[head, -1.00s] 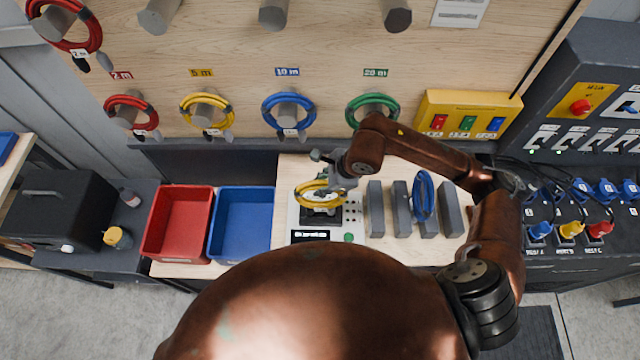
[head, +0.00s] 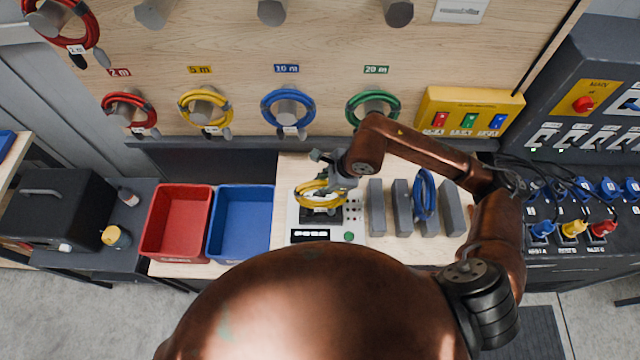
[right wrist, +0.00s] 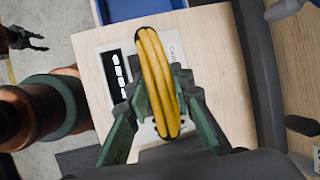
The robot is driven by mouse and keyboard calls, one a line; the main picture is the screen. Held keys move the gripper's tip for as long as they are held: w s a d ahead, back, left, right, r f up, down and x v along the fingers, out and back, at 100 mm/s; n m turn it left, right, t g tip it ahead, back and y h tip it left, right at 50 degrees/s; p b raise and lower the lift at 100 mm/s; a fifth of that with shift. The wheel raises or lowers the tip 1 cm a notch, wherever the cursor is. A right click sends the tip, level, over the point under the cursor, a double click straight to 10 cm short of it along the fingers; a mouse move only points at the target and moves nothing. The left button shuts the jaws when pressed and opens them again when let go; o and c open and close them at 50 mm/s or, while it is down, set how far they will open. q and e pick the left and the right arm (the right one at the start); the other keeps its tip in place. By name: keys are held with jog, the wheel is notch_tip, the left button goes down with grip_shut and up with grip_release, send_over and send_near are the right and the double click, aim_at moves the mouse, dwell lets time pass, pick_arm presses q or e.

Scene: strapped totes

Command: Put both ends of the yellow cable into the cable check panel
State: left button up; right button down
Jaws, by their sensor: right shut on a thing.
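The yellow cable (head: 318,197) is a coiled loop held over the cable check panel (head: 301,222), a pale box with a dark display, small holes and a green button. My right gripper (head: 338,178) is shut on the yellow coil. In the right wrist view the coil (right wrist: 157,85) stands between the green fingers of my gripper (right wrist: 160,105), with the panel (right wrist: 112,50) behind it. I cannot make out the cable's two ends, and the coil hides part of the panel.
A red bin (head: 150,250) and a blue bin (head: 215,248) stand left of the panel. Grey blocks (head: 376,205) stand to its right, with a blue coil (head: 424,195) among them. More coils hang on wall pegs, including another yellow one (head: 184,113).

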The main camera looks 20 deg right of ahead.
jog(key=shift+f, duration=0.2)
jog(key=c, duration=1.6)
grip_release()
jog(key=v, duration=1.2)
